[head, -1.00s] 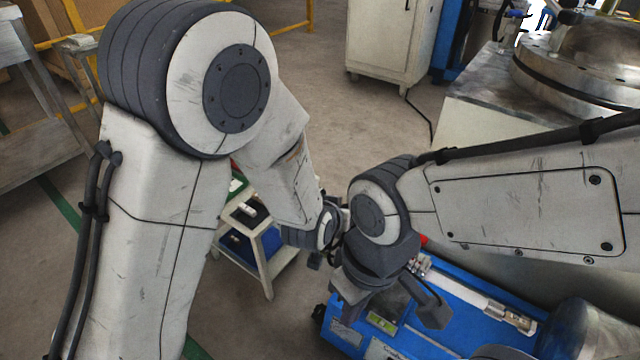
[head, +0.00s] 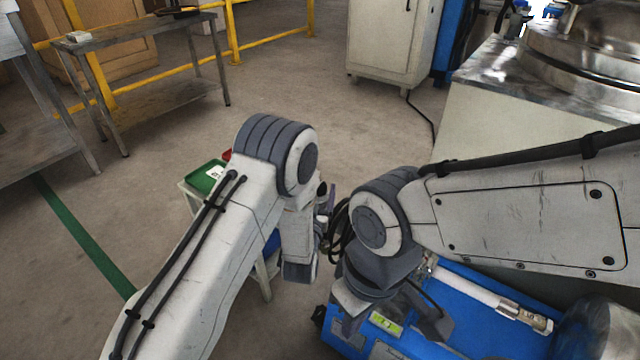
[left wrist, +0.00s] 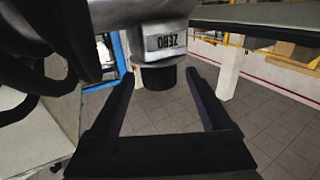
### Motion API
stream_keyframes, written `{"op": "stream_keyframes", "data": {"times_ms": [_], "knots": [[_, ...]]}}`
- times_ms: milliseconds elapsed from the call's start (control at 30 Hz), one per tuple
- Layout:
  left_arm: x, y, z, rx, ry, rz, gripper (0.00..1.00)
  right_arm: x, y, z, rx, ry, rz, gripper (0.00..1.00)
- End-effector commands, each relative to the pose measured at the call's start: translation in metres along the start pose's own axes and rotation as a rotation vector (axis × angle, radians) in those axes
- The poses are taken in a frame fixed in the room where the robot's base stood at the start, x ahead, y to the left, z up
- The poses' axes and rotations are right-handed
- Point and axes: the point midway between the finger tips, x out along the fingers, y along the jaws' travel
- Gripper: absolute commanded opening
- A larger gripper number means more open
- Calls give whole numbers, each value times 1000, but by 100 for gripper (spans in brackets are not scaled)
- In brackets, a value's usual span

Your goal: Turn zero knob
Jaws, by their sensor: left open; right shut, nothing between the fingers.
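The zero knob (left wrist: 161,78) is a short black cylinder in the left wrist view. It sits below a pale block with an upside-down ZERO label (left wrist: 166,43), under a metal body. My left gripper (left wrist: 160,92) is open, with one dark finger on each side of the knob in the picture. I see no finger touching it, and its depth between the fingers is hard to judge. In the head view the knob cannot be made out, and the left hand is mostly hidden behind its arm. My right gripper (head: 374,292) is shut and empty above the blue machine.
The blue machine (head: 480,312) lies below my right arm, with a white tube along it. A small cart with a green tray (head: 207,177) stands behind my left arm. A metal-topped bench (head: 490,75) is at the right.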

Motion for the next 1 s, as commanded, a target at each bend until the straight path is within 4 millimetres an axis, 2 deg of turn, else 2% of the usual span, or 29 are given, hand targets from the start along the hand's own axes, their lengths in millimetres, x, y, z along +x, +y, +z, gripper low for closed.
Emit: {"op": "stream_keyframes", "data": {"times_ms": [33, 100, 300, 667, 700, 867, 900, 1000], "knots": [[10, 0, 3, -3, 4, -1, 81, 8, 1, 0, 0, 0, 0, 0], [22, 0, 2, -2, 5, 0, 81, 12, 1, 1, 0, 0, 0, 0], [44, 0, 2, -1, 1, 0, 81, 20, 1, 1, 0, 0, 0, 0], [49, 1, 0, 0, -1, 1, 81, 20, 1, 1, 0, 0, 0, 0], [49, 1, 0, 0, -1, 1, 66, 20, 1, 1, 0, 0, 0, 0], [49, 0, 0, 0, -1, 1, 5, 20, 1, 1, 0, 0, 0, 0], [49, 0, 0, 0, -1, 1, 0, 20, 1, 1, 0, 0, 0, 0], [49, 0, 0, 0, -1, 3, 0, 20, 1, 1, 0, 0, 0, 0]]}}
